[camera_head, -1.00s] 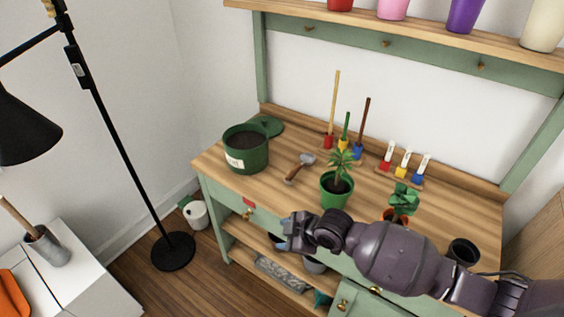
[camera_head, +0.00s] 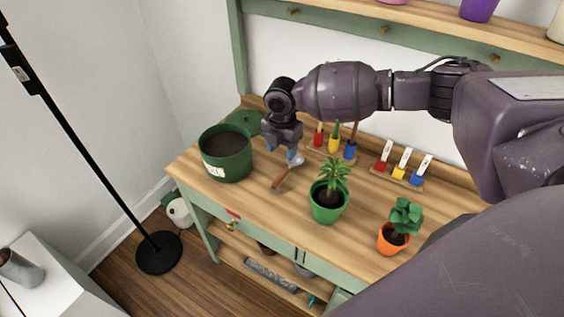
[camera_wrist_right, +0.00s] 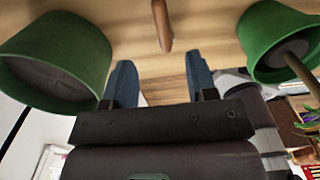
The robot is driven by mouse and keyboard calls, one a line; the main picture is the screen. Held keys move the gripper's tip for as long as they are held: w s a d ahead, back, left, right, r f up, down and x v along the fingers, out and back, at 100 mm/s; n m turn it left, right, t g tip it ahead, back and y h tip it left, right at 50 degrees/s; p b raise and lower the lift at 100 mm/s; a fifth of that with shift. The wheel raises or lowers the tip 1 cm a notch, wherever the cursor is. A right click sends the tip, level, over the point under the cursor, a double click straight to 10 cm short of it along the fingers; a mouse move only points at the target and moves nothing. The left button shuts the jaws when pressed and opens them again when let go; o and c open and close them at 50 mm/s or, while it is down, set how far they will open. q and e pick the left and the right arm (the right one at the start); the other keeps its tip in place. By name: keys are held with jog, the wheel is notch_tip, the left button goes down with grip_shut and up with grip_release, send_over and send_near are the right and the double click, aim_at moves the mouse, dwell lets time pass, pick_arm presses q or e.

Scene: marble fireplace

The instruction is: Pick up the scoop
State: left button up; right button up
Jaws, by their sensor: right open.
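The scoop (camera_head: 283,178) lies on the wooden bench top between the large dark green pot and the small green plant pot. It has a brown wooden handle and a grey metal head, partly behind my gripper. My right gripper (camera_head: 282,152) points down above the scoop's head end, apart from the handle. In the right wrist view, the blue fingers (camera_wrist_right: 162,80) are spread with nothing between them. The scoop's brown handle (camera_wrist_right: 163,25) shows beyond the fingertips, roughly centred between them. My left gripper is not in view.
The large soil-filled pot (camera_head: 226,160) stands left of the scoop. A potted plant (camera_head: 328,210) stands to its right, and an orange potted plant (camera_head: 393,240) further right. Small coloured tools (camera_head: 333,142) stand behind. Bare bench top lies in front of the scoop.

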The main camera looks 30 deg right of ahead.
jog(key=shift+s+f, duration=0.15)
jog(key=shift+f, duration=0.35)
notch_tip(320, 180, down, 4)
jog(key=shift+r+b, duration=0.15)
jog(key=shift+b, duration=0.15)
jog(key=shift+f, duration=0.7)
notch_tip(320, 180, down, 4)
jog(key=shift+f+b, duration=0.1)
jog(key=shift+b, duration=0.2)
jog(key=shift+f, duration=0.15)
jog(key=c, duration=0.9)
grip_shut()
notch_tip(320, 180, up, 14)
jog(key=p, duration=1)
pick_arm(q)
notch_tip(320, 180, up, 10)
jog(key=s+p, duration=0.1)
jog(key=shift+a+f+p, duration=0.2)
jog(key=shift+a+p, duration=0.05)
jog(key=shift+p, duration=0.15)
pick_arm(e)
notch_tip(320, 180, up, 6)
send_over(282, 174)
jog(key=shift+d, duration=0.1)
